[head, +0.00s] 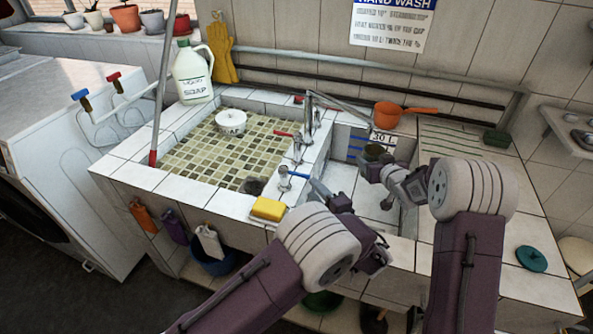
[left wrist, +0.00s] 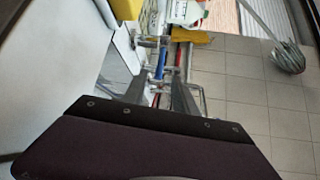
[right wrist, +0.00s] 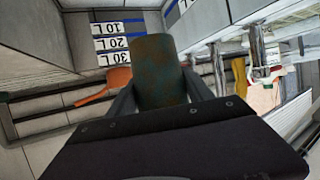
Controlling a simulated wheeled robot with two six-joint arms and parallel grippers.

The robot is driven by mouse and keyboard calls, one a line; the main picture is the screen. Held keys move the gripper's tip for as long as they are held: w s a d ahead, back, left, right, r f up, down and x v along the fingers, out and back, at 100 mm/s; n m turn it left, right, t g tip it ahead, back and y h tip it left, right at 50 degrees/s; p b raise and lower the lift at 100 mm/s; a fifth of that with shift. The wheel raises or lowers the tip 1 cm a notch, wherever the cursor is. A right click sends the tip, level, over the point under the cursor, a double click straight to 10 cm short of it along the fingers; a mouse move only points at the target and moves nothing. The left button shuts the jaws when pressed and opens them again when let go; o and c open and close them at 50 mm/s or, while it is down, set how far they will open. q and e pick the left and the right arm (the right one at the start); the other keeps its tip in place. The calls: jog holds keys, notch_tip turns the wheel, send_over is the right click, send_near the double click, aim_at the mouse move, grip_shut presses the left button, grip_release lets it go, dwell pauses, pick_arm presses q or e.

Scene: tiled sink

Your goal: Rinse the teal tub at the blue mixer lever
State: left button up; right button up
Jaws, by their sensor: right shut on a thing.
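The tub (right wrist: 160,72), mottled teal and brown, is between the fingers of my right gripper (right wrist: 163,95), which is shut on it. In the head view the tub (head: 375,152) is small and partly hidden, held over the right basin in front of the level marks. The blue mixer lever (head: 296,174) is at the front of the tap row, on the wall between the basins. My left gripper (head: 321,188) is just right of the lever. In the left wrist view the lever (left wrist: 160,63) shows between the spread fingertips (left wrist: 162,82); contact cannot be told.
A yellow sponge (head: 269,209) lies on the front rim, left of my left gripper. A tap spout (head: 340,108) reaches over the right basin. An orange dipper (head: 390,113) stands behind it. The tiled left basin (head: 195,150) holds a white round container (head: 230,121).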

aim_at(299, 173)
pick_arm(q)
jog(key=x, duration=1.2)
jog(key=shift+a, duration=0.1)
grip_shut()
jog(key=shift+f, duration=0.1)
dwell(0.8)
